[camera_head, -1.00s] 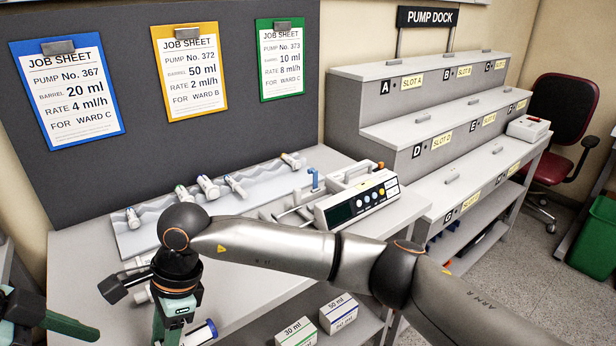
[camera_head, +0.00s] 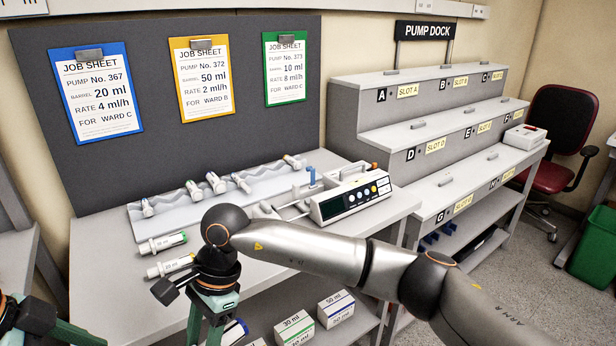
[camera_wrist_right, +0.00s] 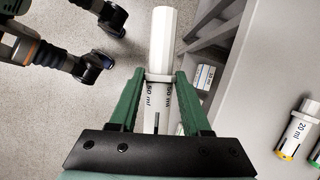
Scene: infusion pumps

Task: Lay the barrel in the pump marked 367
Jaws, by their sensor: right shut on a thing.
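My right gripper (camera_wrist_right: 160,100) is shut on a white barrel (camera_wrist_right: 160,45) marked 50 ml. Its blue end shows low in the head view (camera_head: 236,331), in front of the table. A white pump (camera_head: 350,198) with a dark screen and coloured buttons stands on the table; its number is not readable. A barrel with a yellow end (camera_head: 171,265), marked 20 ml, lies on the table and shows in the wrist view (camera_wrist_right: 296,133). A green-ended barrel (camera_head: 161,243) lies beside it. My left gripper (camera_head: 55,328) is partly cut off at the lower left.
A wavy rack (camera_head: 178,207) holds several small barrels behind. The blue job sheet (camera_head: 98,93) reads pump 367, 20 ml, 4 ml/h. The stepped pump dock (camera_head: 425,150) stands right. Boxes (camera_head: 294,328) lie on the shelf below.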

